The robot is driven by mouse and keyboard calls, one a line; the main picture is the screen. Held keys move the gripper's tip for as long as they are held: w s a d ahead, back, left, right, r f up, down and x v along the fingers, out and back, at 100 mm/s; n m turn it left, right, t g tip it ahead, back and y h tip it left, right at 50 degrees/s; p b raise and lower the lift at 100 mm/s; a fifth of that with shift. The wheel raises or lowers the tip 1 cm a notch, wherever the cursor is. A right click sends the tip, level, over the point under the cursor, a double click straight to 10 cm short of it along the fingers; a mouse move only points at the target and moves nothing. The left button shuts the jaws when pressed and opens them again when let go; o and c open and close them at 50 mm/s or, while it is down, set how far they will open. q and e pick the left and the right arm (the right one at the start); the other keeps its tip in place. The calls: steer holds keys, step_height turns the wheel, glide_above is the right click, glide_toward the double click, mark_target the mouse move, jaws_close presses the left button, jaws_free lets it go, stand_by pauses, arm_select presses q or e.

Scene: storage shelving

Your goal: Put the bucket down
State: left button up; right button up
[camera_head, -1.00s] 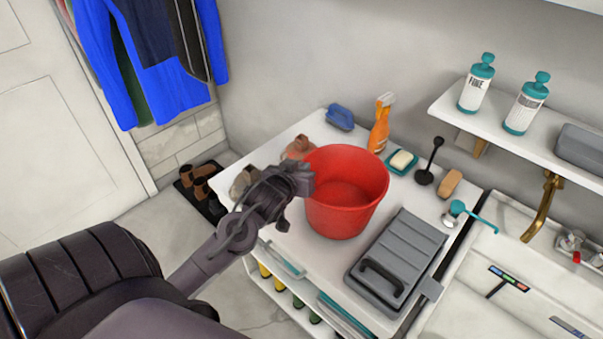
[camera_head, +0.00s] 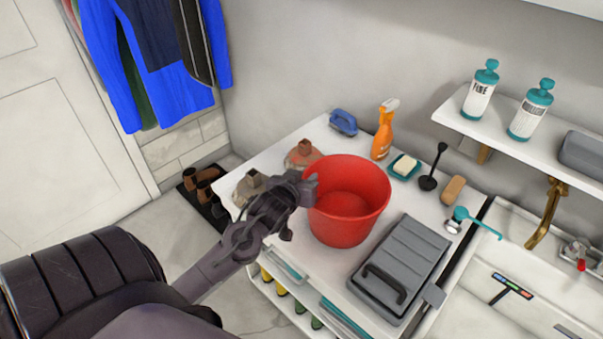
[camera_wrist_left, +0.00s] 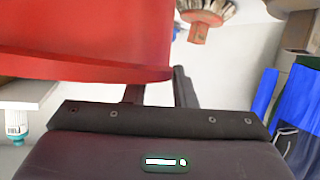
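The red bucket (camera_head: 340,225) stands upright on the white worktop (camera_head: 270,170) in the head view. It also fills the upper left of the left wrist view (camera_wrist_left: 80,40). My left gripper (camera_head: 306,188) is at the bucket's left side, by the rim. In the left wrist view its two fingers (camera_wrist_left: 160,88) are a little apart. One finger is partly hidden behind the rim and the other is beside the rim's end. I cannot tell whether they clamp the wall. My right gripper is not in view.
A grey lidded case (camera_head: 402,262) lies close to the right of the bucket. Brushes (camera_head: 303,155), an orange spray bottle (camera_head: 384,130) and a soap dish (camera_head: 404,167) stand around it. A sink (camera_head: 490,265) is at the right. Little room is free in front.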

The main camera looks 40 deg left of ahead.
arm_select(q)
steer(key=b+v, duration=0.1)
steer(key=v, duration=1.1)
steer(key=shift+r, duration=0.25)
steer(key=s+d+f+m+g+h, duration=0.2)
steer(key=s+d+f+m+g, duration=0.1)
steer(key=s+d+f+g, duration=0.25)
steer(key=s+d+f+m+g+h, duration=0.2)
steer(key=d+f+m+g, duration=0.3)
steer(key=d, duration=0.4)
step_height(320, 180, down, 29)
steer(key=s+n, duration=0.1)
steer(key=s, duration=0.1)
steer(key=s+a+f+g, duration=0.1)
steer(key=s+a+f, duration=0.1)
steer(key=s+f, duration=0.7)
steer(key=s+a+f, duration=0.2)
steer(key=s+f, duration=0.7)
steer(key=s, duration=0.2)
steer(key=shift+f+g, duration=0.3)
steer(key=shift+g, duration=0.05)
